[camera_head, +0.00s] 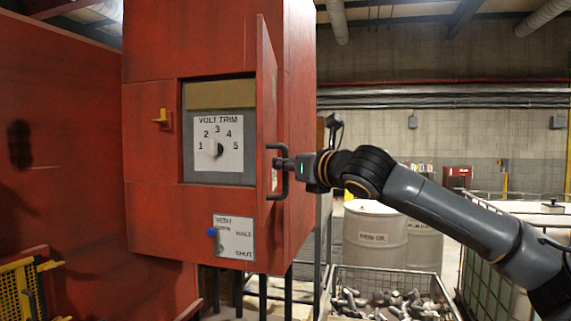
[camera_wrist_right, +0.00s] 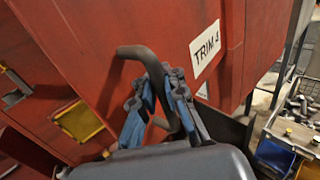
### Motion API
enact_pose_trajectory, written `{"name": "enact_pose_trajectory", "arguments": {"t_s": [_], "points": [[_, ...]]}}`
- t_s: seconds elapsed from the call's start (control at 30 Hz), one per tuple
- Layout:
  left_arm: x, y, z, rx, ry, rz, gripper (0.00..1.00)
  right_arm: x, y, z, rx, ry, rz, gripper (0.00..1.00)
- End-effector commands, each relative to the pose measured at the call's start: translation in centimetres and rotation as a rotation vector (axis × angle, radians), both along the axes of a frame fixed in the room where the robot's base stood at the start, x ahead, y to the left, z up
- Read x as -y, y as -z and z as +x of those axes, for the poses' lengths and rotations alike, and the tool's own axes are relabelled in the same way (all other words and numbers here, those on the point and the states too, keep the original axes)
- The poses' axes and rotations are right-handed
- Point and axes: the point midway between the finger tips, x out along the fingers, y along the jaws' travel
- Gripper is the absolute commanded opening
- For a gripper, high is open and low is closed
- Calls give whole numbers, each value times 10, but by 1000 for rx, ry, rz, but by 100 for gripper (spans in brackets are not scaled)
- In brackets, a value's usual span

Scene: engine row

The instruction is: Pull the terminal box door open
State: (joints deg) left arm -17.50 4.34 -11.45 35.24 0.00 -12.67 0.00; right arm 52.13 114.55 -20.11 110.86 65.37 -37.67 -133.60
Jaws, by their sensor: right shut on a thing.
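The terminal box (camera_head: 148,215) is a red cabinet in the head view. Its red door (camera_head: 266,110) stands swung out on the right side of the opening, seen nearly edge-on. Inside the opening is a grey panel with a VOLT TRIM dial (camera_head: 218,146). A dark bar handle (camera_head: 284,188) is on the door's outer face. My right gripper (camera_head: 283,163) is shut on this handle, reaching in from the right. In the right wrist view, the blue-padded fingers (camera_wrist_right: 160,105) close around the curved handle (camera_wrist_right: 140,53), beside a white TRIM 4 label (camera_wrist_right: 205,48). My left gripper is not in view.
A VENT plate (camera_head: 234,238) with a blue knob sits below the opening. A yellow latch (camera_head: 162,119) is left of it. A wire basket of metal parts (camera_head: 390,300) and pale drums (camera_head: 374,236) stand at the right, below and behind my arm.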

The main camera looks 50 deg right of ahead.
Motion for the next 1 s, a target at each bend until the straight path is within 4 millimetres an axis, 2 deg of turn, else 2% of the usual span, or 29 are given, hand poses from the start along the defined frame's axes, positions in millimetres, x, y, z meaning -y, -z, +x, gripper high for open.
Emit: {"name": "enact_pose_trajectory", "arguments": {"t_s": [0.03, 0.17, 0.47, 0.5, 0.6, 1.0], "points": [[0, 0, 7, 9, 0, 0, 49, -2, 6, 2, -12, -5, 8, 0], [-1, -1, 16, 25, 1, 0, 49, -2, 7, 2, -13, -5, 8, 0], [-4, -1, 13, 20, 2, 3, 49, -2, 7, 2, -14, -4, 9, 0], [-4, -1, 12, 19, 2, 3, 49, -2, 8, 3, -15, -4, 9, 17], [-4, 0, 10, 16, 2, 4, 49, -1, 6, 2, -12, -3, 7, 34], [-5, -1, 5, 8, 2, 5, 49, -2, 1, -5, -3, 1, 0, 34]]}}
